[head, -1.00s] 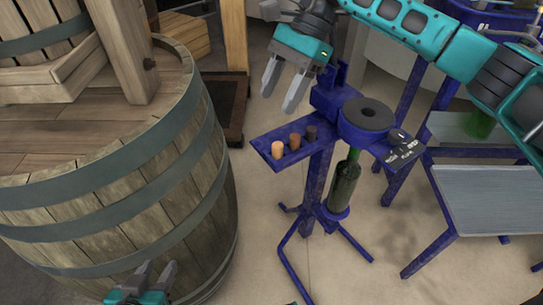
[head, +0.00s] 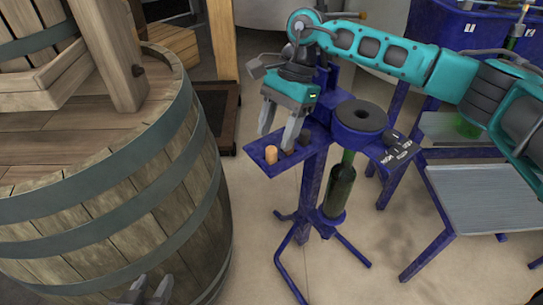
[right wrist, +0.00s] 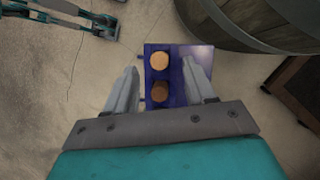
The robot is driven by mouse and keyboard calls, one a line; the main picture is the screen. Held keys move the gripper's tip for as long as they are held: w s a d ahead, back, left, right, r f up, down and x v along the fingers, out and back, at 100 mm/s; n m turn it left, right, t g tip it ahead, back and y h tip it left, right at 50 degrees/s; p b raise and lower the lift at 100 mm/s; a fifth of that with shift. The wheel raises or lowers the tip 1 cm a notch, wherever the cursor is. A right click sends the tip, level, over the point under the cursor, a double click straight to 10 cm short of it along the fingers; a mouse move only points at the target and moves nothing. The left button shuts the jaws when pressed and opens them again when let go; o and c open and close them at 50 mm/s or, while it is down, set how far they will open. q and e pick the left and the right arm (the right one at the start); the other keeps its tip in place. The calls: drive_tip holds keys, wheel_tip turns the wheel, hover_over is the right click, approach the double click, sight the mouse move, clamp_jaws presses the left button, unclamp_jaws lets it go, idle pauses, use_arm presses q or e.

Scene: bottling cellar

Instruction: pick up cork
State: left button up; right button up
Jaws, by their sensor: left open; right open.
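Three corks stand in a row on a small blue tray (head: 243,150): a light tan cork (head: 271,154) nearest its outer end, a brown cork (head: 287,154), and a dark cork (head: 304,139). My right gripper (head: 277,140) is open, pointing down over the tray, its fingers partly covering the row. In the right wrist view, the tan cork (right wrist: 159,60) and brown cork (right wrist: 160,91) show between the open fingers (right wrist: 160,68); the dark cork is hidden there. I cannot tell the exact height left. My left gripper (head: 152,289) is open and empty at the bottom edge.
The tray belongs to a blue corking stand with a round black disc (head: 361,116) and a green bottle (head: 339,188) below it. A large wooden barrel (head: 120,215) fills the left. A grey-topped blue table (head: 480,200) stands right. Floor between barrel and stand is open.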

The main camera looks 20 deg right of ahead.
sight(267, 165)
drive_tip(key=x, duration=0.3)
clamp_jaws()
idle(0.5)
